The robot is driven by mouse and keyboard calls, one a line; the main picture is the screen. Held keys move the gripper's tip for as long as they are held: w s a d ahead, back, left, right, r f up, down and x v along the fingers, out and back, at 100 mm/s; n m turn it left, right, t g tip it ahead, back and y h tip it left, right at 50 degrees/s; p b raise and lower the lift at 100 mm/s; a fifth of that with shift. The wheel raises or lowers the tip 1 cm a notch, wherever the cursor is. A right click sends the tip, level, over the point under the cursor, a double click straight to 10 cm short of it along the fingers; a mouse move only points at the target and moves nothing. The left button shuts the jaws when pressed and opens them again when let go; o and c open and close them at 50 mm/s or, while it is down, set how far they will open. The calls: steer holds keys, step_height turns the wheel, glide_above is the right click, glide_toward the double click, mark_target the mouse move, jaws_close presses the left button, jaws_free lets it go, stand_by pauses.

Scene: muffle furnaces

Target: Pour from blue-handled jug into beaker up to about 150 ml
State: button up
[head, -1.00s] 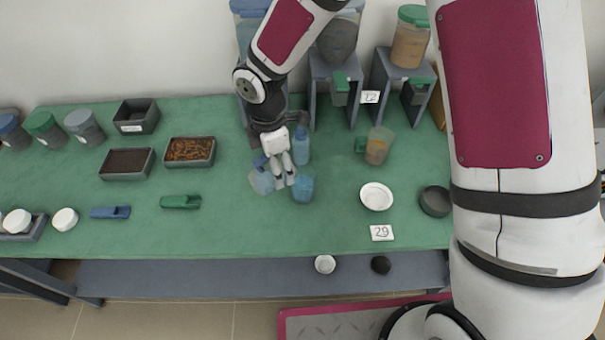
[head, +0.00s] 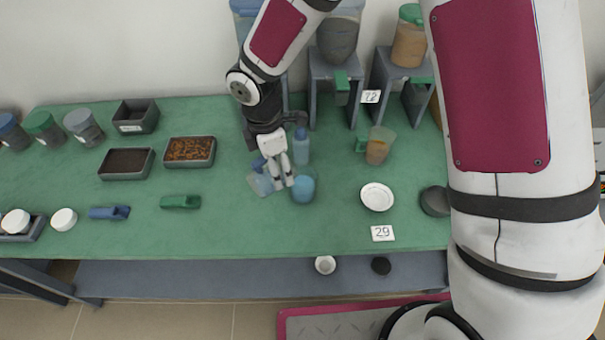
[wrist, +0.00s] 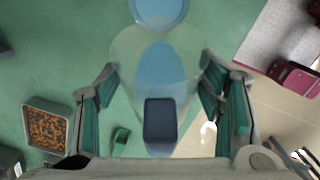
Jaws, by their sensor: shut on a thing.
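The clear jug (head: 263,184) has a dark blue handle (wrist: 160,122) and holds some blue liquid. My gripper (head: 283,182) is shut on the jug, with a finger on each side of its handle in the wrist view. The jug is just left of the beaker (head: 303,189); I cannot tell its exact tilt. The beaker stands on the green table with blue liquid in it. It shows partly at the top of the wrist view (wrist: 159,10), beyond the jug. Its graduation marks are too small to read.
A blue bottle (head: 301,148) stands right behind the beaker. A green-handled jug (head: 379,147) and a white dish (head: 376,197) are to the right. A tray of brown pieces (head: 190,151) and a green scoop (head: 181,202) lie left. The table front is mostly clear.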

steer(key=shift+a+f+h+b, duration=0.25)
steer(key=shift+f+h+b, duration=0.1)
steer(key=shift+h+b, duration=0.05)
steer(key=shift+r, duration=0.1)
steer(key=shift+a+f+t+h+b, duration=0.15)
steer(key=shift+f+t+h+b, duration=0.15)
steer(key=shift+h+b, duration=0.15)
steer(key=h+b, duration=0.1)
steer(key=f+h+b, duration=0.1)
steer(key=shift+s+a+f+t+b, duration=0.15)
steer(key=shift+a+f+t+b, duration=0.15)
steer(key=shift+a+t, duration=0.1)
steer(key=shift+h, duration=0.45)
steer(key=shift+b, duration=0.3)
steer(key=shift+s, duration=0.1)
